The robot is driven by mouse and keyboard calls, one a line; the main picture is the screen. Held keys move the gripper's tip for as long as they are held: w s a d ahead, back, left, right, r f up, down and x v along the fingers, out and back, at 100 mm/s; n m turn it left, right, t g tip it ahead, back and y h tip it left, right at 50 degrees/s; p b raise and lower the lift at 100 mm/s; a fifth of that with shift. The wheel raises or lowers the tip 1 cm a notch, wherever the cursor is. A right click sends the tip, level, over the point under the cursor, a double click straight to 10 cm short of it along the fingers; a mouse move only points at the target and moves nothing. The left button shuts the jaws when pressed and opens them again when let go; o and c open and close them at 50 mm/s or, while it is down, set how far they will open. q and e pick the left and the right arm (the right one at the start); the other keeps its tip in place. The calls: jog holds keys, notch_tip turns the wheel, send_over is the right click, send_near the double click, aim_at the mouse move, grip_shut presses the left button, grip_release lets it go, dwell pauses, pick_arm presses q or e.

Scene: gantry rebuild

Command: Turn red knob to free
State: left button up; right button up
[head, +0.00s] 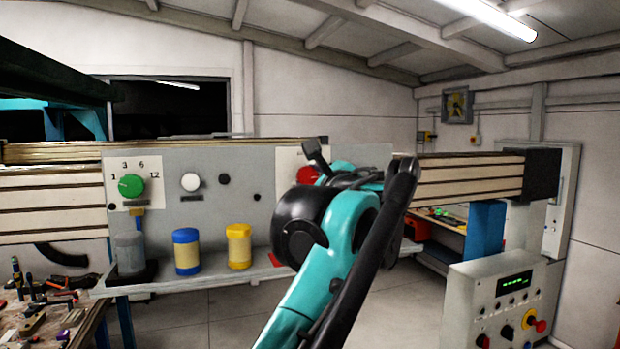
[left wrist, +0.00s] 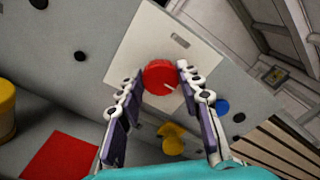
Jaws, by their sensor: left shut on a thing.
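The red knob (head: 307,174) sits on a pale square plate (head: 286,162) on the right part of the grey panel. In the head view my left gripper (head: 322,165) covers much of it. In the left wrist view the red knob (left wrist: 160,76) shows between the two fingertips of my left gripper (left wrist: 161,74), which is shut on it. A short white mark on the knob points toward the lower right of that view. A small grey label (left wrist: 180,41) is on the plate; its lettering is too small to read. My right gripper is not in view.
A green knob (head: 131,186) with numbers and a white button (head: 190,182) are left on the panel. A shelf below holds a grey, a blue-yellow (head: 186,251) and a yellow canister (head: 239,246). A control console (head: 490,300) stands at the right.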

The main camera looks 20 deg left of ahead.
pick_arm(q)
jog(key=n+p, duration=0.1)
jog(key=n, duration=0.3)
jog(key=shift+r+p, duration=0.15)
jog(key=shift+p, duration=0.25)
jog(key=n+p, duration=0.1)
jog(key=n, duration=0.3)
jog(key=n+p, duration=0.1)
jog(key=n, duration=0.4)
jog(key=shift+w, duration=0.1)
jog(key=n+p, duration=0.1)
jog(key=n, duration=0.3)
jog(key=shift+n, duration=0.4)
jog(key=shift+w, duration=0.1)
jog(key=shift+f, duration=0.2)
jog(key=o, duration=1.1)
jog(key=shift+o, duration=0.2)
jog(key=shift+w+a+f, duration=0.1)
jog(key=shift+a, duration=0.05)
